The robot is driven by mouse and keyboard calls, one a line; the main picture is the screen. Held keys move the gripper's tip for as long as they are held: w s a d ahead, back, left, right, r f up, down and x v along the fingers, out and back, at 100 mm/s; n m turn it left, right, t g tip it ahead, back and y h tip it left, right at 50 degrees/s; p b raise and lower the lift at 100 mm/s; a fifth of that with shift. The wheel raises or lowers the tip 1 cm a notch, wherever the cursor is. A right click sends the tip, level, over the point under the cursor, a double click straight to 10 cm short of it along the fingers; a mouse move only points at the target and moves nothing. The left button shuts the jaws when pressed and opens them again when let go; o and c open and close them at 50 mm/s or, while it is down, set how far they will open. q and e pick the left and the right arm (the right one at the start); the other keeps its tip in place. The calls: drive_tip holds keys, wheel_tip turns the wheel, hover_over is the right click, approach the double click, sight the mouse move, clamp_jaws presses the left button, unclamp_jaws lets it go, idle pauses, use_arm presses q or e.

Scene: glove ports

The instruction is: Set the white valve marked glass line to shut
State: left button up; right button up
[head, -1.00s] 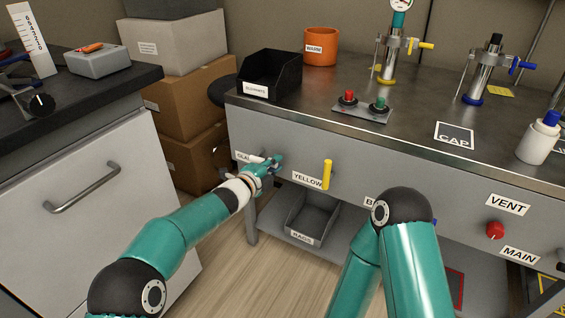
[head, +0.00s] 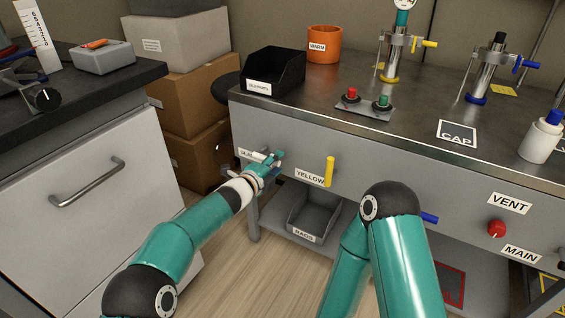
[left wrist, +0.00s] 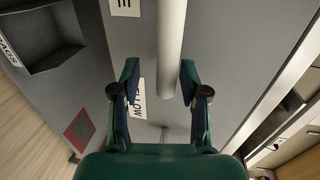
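The white valve handle (head: 257,155) is on the front panel of the bench at the left, by a partly hidden label beginning "GLA" (head: 245,153). It looks roughly level, but my gripper hides part of it. In the left wrist view the handle is a long white bar (left wrist: 171,45) reaching in between the fingers. My left gripper (head: 276,158) is at the handle; in the wrist view (left wrist: 160,75) its fingers are open, one on each side of the bar. The right finger looks nearer the bar; contact cannot be told. My right gripper is out of view.
A yellow handle (head: 329,171) with a "YELLOW" label (head: 309,177) sticks out just right of my left gripper. A blue handle (head: 429,217) and a red knob (head: 497,228) are further right. A grey bin (head: 312,218) stands on the shelf below.

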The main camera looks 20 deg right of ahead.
use_arm(q)
drive_tip(key=shift+s+d+r, duration=0.1)
drive_tip(key=shift+s+r, duration=0.1)
drive_tip(key=v, duration=1.1)
drive_tip(key=shift+s+a, duration=0.2)
drive_tip(key=shift+a, duration=0.25)
